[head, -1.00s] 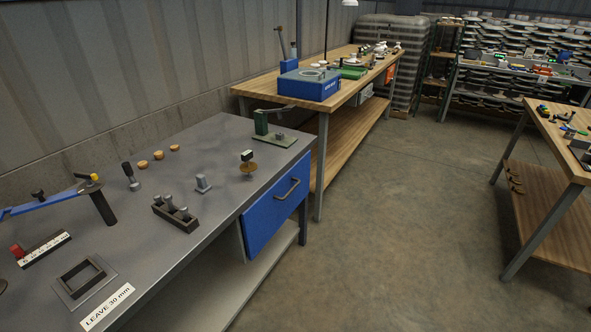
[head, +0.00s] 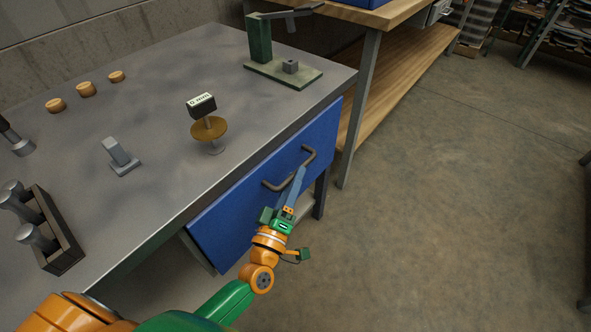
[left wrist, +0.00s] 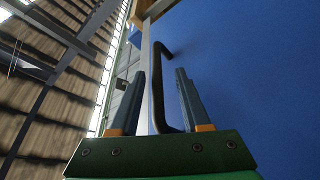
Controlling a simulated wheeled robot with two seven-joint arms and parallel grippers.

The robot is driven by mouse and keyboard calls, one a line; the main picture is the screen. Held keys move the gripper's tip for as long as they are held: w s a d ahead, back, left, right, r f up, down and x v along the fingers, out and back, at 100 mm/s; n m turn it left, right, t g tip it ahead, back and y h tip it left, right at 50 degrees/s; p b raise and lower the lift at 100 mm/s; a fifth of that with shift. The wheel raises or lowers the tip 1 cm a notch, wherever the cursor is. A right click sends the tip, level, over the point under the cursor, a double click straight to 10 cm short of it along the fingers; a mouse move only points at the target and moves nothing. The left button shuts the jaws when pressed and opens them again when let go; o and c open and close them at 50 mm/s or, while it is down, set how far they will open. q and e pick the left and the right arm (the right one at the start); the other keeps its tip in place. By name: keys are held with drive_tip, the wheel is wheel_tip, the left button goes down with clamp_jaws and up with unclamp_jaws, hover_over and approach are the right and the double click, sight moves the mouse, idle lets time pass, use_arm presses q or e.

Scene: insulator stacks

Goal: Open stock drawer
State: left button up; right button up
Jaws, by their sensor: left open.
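The stock drawer (head: 232,217) is a blue front under the metal bench, and it looks flush with the bench edge. Its dark bar handle (head: 274,187) stands out from the front. My left gripper (head: 299,172) is at the handle, with its blue-grey fingers pointing at the drawer front. In the left wrist view the open fingers (left wrist: 161,75) stand on either side of the dark handle (left wrist: 157,100), apart from each other, with the blue drawer front (left wrist: 245,75) filling the right. I cannot tell whether a finger touches the handle. My right gripper is not in view.
On the bench top (head: 150,195) stand a brown disc with a small gauge block (head: 203,107), a grey clamp (head: 121,157), a dark rack of cylinders (head: 50,235) and a green press (head: 262,45). A wooden bench (head: 400,75) stands behind.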

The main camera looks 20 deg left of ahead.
use_arm(q)
drive_tip(key=shift+x, duration=1.1)
drive_tip(key=shift+r, duration=0.15)
clamp_jaws()
idle(0.4)
